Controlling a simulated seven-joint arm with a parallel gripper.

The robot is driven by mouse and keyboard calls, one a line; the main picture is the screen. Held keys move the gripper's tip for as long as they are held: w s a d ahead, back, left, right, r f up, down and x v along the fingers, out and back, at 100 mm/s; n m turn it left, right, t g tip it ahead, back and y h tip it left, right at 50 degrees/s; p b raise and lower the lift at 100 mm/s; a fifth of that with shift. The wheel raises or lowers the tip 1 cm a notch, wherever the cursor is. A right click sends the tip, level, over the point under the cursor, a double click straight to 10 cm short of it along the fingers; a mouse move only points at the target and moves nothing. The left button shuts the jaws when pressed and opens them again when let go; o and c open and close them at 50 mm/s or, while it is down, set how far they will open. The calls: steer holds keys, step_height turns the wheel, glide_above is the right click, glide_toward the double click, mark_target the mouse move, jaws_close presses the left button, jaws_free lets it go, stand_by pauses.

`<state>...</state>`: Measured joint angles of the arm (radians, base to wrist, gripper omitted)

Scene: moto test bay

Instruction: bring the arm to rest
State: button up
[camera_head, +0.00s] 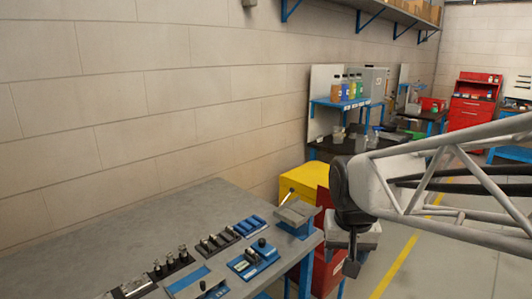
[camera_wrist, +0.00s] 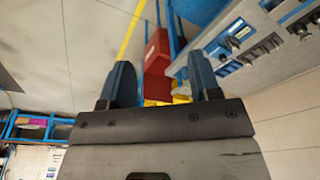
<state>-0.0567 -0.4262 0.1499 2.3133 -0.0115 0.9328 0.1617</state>
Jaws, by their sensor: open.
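My gripper (camera_wrist: 159,64) shows in the wrist view with its two dark blue fingers wide apart. Nothing is between the fingers, and they touch nothing that I can see. Beyond them are the floor, a red cabinet (camera_wrist: 157,50) and the edge of a grey workbench (camera_wrist: 262,22).
In the head view the grey workbench (camera_head: 95,240) carries several small fixtures and trays of parts. A yellow box (camera_head: 302,181) stands behind its far corner. A grey tubular frame (camera_head: 455,150) fills the right side. Open floor (camera_head: 450,262) lies below the frame.

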steer(key=s+d+f+n, duration=0.1)
steer(key=s+d+f, duration=0.1)
steer(key=s, duration=1.1)
steer(key=shift+d+t, duration=0.3)
